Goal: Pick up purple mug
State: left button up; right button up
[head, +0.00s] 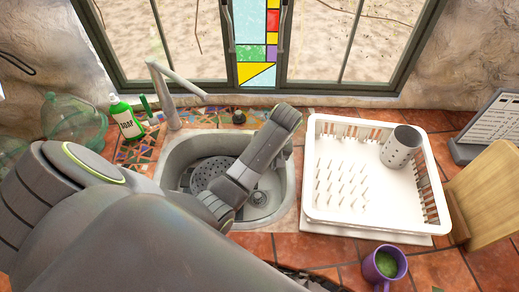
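The purple mug (369,268) stands upright on the terracotta tiles at the lower right in the head view, in front of the white dish rack. Its open top faces up and something green shows inside. Its handle points toward the bottom edge of the picture. One of my arms comes in from the left and bends over the sink, well to the left of the mug. I cannot make out gripper fingers on it. No right gripper shows. Nothing is seen touching the mug.
The white dish rack (312,190) holds a grey perforated cup (400,147). The metal sink (176,163) holds a colander (208,172). A green soap bottle (125,119) stands at left. A wooden board (484,196) and a sign (492,123) stand at right. Tiles beside the mug are mostly clear.

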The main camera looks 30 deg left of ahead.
aim_at(387, 264)
jog(key=k+l, duration=1.05)
jog(key=k, duration=0.25)
